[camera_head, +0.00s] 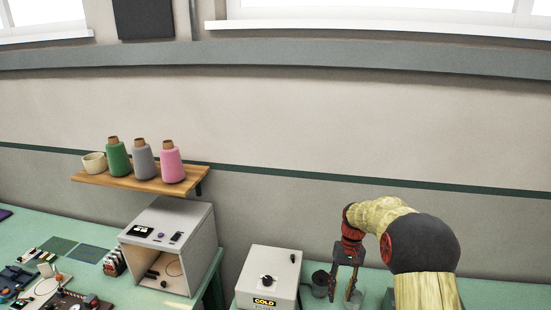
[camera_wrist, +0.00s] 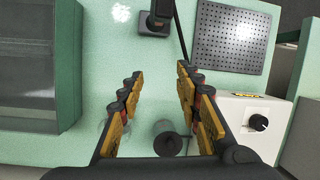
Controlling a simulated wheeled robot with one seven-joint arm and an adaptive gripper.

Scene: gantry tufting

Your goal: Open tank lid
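My gripper (camera_head: 342,286) points down over the green bench, to the right of a white box labelled COLD (camera_head: 258,262). In the wrist view my gripper (camera_wrist: 158,75) is open, its two yellow-padded fingers wide apart with nothing gripped between them. The white box has a black knob (camera_head: 267,281) and also shows at the right of the wrist view (camera_wrist: 242,104). A small dark round vessel (camera_head: 320,284) stands between the box and my gripper; in the wrist view it (camera_wrist: 168,144) lies low between the fingers. I cannot tell which part is the tank lid.
A green-framed case with a glassy front (camera_wrist: 42,60) fills the wrist view's left. A perforated dark plate (camera_wrist: 234,38) and a black post (camera_wrist: 155,18) are at its top. In the head view, an open-fronted grey box (camera_head: 190,228) stands left, below a shelf (camera_head: 128,181) with thread cones.

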